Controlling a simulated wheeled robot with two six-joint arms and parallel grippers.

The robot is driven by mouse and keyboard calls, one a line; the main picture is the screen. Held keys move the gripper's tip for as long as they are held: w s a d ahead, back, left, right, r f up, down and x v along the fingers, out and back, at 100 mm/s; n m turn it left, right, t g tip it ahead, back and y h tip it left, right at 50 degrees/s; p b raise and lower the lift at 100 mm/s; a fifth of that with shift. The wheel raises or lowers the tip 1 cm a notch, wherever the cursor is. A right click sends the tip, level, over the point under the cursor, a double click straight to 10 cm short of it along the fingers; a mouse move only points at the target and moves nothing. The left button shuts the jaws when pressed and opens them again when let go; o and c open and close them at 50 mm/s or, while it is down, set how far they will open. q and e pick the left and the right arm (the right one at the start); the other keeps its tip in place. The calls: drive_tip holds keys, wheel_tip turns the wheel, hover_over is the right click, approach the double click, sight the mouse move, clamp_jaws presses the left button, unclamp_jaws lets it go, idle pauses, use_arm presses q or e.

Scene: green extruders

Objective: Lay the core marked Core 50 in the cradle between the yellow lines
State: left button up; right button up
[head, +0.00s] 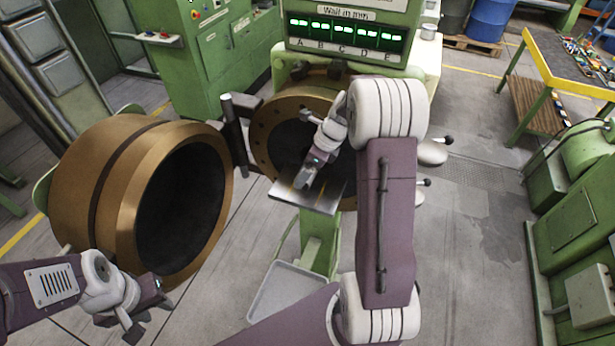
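No label reading Core 50 is legible, and I cannot make out a core for certain. A flat grey metal plate (325,199) juts out in front of the bronze ring's opening, with a faint yellowish patch at its left. Whether it is the cradle I cannot tell. My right gripper (303,186) is over this plate, pointing down; its fingers are small and dark, and whether they hold anything is unclear. My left gripper (146,317) is at the lower left, below the large bronze cylinder, with its fingers apart and nothing visible between them.
A large bronze cylinder (208,143) is swung out on a hinge (236,135) from the bronze ring (263,128). A display (346,30) stands above. A grey tray (287,292) is below. A yellow-edged table (549,66) and green machinery (572,210) are at the right.

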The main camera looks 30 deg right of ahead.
drive_tip(key=f, duration=0.3)
drive_tip(key=shift+s+a+f, duration=0.1)
drive_tip(key=shift+s+f, duration=0.25)
drive_tip(key=shift+s, duration=0.05)
use_arm(q)
drive_tip(key=shift+s+r, duration=0.15)
use_arm(e)
drive_tip(key=shift+w+f, duration=0.2)
drive_tip(key=shift+w, duration=0.1)
drive_tip(key=o, duration=1.6)
drive_tip(key=shift+f, duration=0.1)
drive_tip(key=shift+o, duration=0.7)
drive_tip(key=shift+s, duration=0.1)
use_arm(q)
drive_tip(key=shift+s+a, duration=0.1)
drive_tip(key=shift+s, duration=0.05)
use_arm(e)
drive_tip(key=shift+s, duration=0.1)
